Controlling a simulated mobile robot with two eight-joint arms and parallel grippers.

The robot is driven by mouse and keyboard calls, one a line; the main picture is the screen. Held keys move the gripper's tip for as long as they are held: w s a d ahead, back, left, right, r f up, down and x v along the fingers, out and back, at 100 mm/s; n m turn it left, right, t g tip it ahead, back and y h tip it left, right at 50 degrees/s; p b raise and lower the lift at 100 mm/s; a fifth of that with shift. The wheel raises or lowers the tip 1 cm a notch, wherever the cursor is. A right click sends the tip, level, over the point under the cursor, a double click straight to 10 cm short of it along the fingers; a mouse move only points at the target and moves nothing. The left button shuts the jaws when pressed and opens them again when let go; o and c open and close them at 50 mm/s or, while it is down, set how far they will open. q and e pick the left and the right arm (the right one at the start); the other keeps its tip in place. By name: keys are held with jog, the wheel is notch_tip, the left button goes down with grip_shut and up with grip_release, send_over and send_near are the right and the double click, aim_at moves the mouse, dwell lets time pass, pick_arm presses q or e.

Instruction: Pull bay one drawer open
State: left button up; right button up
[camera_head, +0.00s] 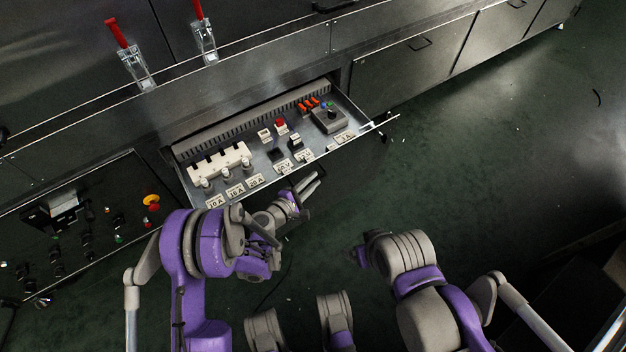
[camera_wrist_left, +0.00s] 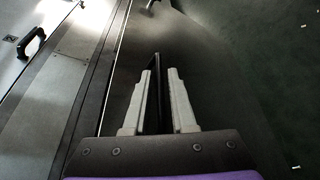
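The bay drawer (camera_head: 372,128) stands pulled out from the cabinet in the head view, its inside exposed; I cannot read which bay it is. It holds white blocks, labelled parts, a red button and a grey box. My left gripper (camera_head: 310,186) is low in front of the drawer's front edge. In the left wrist view its two pale fingers (camera_wrist_left: 157,100) are close together on a thin dark strip, which looks like the drawer's handle (camera_wrist_left: 155,62). The handle is mostly hidden in the head view. My right gripper (camera_head: 366,248) is apart from the drawer, its fingertips unclear.
A control panel (camera_head: 90,225) with knobs and a yellow-red button is at the left. Two red-handled clamps (camera_head: 131,55) are on the cabinet above. Closed cabinet doors (camera_head: 415,75) run to the right.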

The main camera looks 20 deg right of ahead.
pick_arm(q)
jog(key=v, duration=1)
jog(key=shift+b, duration=0.35)
jog(key=shift+r, duration=0.15)
